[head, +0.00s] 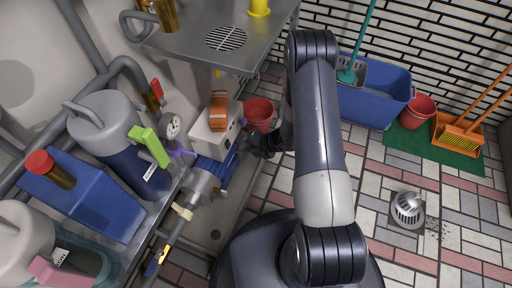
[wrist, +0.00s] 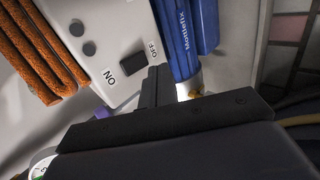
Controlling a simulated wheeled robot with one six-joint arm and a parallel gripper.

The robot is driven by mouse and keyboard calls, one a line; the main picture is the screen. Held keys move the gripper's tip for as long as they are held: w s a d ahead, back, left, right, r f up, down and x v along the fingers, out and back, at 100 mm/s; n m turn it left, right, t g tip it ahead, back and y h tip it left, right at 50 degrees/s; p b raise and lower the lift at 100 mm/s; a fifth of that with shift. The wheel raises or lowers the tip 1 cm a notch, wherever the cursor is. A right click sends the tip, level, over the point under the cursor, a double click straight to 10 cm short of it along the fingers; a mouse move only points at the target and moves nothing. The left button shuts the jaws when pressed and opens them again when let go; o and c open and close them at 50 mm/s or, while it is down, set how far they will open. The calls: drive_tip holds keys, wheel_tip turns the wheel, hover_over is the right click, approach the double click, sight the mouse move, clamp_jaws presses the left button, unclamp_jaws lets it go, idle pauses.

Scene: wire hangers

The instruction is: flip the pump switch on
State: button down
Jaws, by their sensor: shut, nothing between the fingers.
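The pump switch (wrist: 133,64) is a small black rocker on a white control box (wrist: 112,40), between the printed words ON and OFF. I cannot tell which side of it is pressed in. The box also shows in the head view (head: 207,140), beside the blue pump motor (head: 226,164). My gripper (wrist: 157,75) is shut and empty. Its fingertips are right beside the switch, towards the motor and the OFF end; I cannot tell whether they touch. In the head view my gripper (head: 259,146) is at the box's right side, partly hidden by my arm.
Orange-brown ribbed pieces (head: 218,112) lie on the box. The blue motor (wrist: 185,35) is close to my fingers in the wrist view. A red bucket (head: 259,113) stands behind my gripper. Pipes and a grey tank (head: 105,125) fill the left.

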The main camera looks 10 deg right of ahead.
sight(229, 145)
drive_tip(key=shift+w+a+f+b, duration=0.1)
drive_tip(key=shift+w+a+f, duration=0.1)
drive_tip(key=shift+w+a, duration=0.35)
drive_tip(key=shift+w+a+f+b, duration=0.2)
drive_tip(key=shift+w+a, duration=0.1)
drive_tip(key=shift+a, duration=0.45)
drive_tip(key=shift+w+a+f+b, duration=0.1)
drive_tip(key=shift+w+a+f, duration=0.1)
drive_tip(key=shift+w+a, duration=0.35)
drive_tip(key=shift+s, duration=0.15)
drive_tip(key=shift+a+f+y+b, duration=0.1)
drive_tip(key=shift+a+y+b, duration=0.15)
drive_tip(key=shift+b, duration=0.35)
drive_tip(key=shift+r+p, duration=0.45)
drive_tip(key=shift+r, duration=0.45)
drive_tip(key=shift+d, duration=0.1)
